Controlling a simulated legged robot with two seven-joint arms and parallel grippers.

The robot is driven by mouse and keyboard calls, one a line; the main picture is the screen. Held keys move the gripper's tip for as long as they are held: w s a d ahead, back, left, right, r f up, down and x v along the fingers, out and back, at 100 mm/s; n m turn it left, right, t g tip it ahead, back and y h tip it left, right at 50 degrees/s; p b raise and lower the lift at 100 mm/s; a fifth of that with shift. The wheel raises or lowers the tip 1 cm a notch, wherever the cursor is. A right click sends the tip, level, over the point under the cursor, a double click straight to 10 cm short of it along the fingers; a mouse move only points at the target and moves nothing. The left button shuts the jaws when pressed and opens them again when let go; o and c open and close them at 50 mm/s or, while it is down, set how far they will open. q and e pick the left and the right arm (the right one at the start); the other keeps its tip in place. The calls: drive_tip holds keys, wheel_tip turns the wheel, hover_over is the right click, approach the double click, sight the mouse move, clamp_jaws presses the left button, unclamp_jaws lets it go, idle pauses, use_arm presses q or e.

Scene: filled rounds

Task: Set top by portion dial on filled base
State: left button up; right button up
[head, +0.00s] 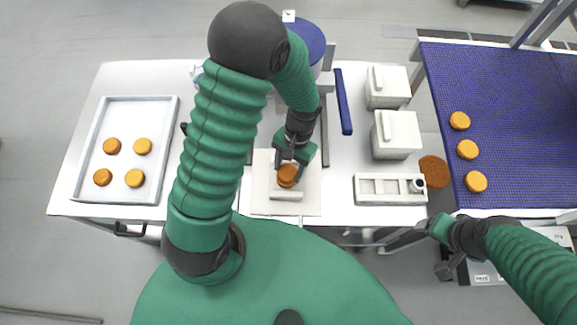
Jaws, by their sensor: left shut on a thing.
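My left gripper (289,174) reaches down at the middle of the table and is shut on a brown-orange round (288,177). The round is over a pale square board (260,195); I cannot tell whether it touches anything below. Whether a filled base lies under it is hidden by the gripper and the round. A machine with a blue round top (306,42) stands behind, partly covered by my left arm. No portion dial can be made out clearly. My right gripper (436,245) is off the table's front right corner, and its fingers are unclear.
A white tray (88,150) at left holds several orange rounds. At right stand two white lidded boxes (396,138), a divided white holder (365,197) and a brown disc (433,171). A blue belt (520,120) carries three rounds. A blue bar (343,100) lies behind.

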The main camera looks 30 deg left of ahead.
use_arm(q)
drive_tip(key=shift+d+f, duration=0.15)
drive_tip(key=shift+d, duration=0.15)
use_arm(e)
drive_tip(key=shift+d+f, duration=0.2)
drive_tip(key=shift+d, duration=0.15)
use_arm(q)
drive_tip(key=shift+a+f+b, duration=0.25)
drive_tip(key=shift+f+b, duration=0.05)
use_arm(e)
drive_tip(key=shift+a+f, duration=0.1)
drive_tip(key=shift+a, duration=0.2)
use_arm(q)
drive_tip(key=shift+d+f, duration=0.15)
drive_tip(key=shift+f, duration=0.05)
use_arm(e)
drive_tip(key=shift+d+f, duration=0.2)
use_arm(q)
drive_tip(key=o, duration=0.9)
use_arm(e)
drive_tip(key=shift+a, duration=0.1)
use_arm(q)
drive_tip(key=shift+o, duration=0.4)
drive_tip(key=o, duration=0.4)
drive_tip(key=shift+r, duration=0.1)
use_arm(e)
drive_tip(key=shift+r, duration=0.15)
